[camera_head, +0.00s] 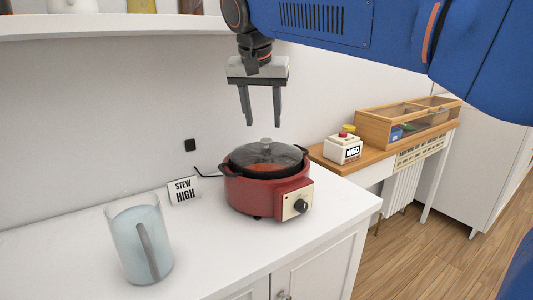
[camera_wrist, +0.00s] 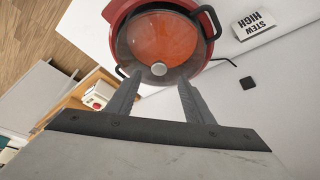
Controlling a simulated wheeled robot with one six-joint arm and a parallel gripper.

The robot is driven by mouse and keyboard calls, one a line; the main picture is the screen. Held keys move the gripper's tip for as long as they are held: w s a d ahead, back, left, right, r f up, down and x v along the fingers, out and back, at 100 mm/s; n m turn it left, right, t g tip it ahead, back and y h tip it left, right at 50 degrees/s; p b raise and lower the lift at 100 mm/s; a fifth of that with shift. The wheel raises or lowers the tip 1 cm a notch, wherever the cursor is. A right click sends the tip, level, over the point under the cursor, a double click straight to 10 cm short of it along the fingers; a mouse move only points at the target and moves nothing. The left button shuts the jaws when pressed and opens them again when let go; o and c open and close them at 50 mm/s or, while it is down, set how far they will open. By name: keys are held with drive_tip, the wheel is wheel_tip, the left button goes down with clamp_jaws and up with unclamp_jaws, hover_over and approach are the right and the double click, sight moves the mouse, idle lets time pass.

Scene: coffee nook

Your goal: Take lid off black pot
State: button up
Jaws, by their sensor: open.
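A pot with a black rim (camera_head: 259,172) sits in a red cooker base (camera_head: 265,195) on the white counter. A clear glass lid (camera_head: 282,153) with a round grey knob (camera_head: 266,144) lies on the pot. In the wrist view the lid (camera_wrist: 150,35) shows orange-red contents beneath it, and its knob (camera_wrist: 159,68) appears just beyond my fingertips. My gripper (camera_head: 262,122) is open and empty, pointing down above the lid, apart from the knob. It also shows in the wrist view (camera_wrist: 158,82), with the knob between the two fingers' lines.
A clear bluish pitcher (camera_head: 135,240) stands at the front left of the counter (camera_head: 215,255). A "STEW HIGH" sign (camera_head: 183,191) stands left of the cooker. A wooden side table with a wooden case (camera_head: 385,125) is at the right. A shelf (camera_head: 120,26) runs above.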

sight(266, 139)
drive_tip(key=shift+x, duration=3.45)
drive_tip(key=shift+w+d+r, duration=0.1)
clamp_jaws()
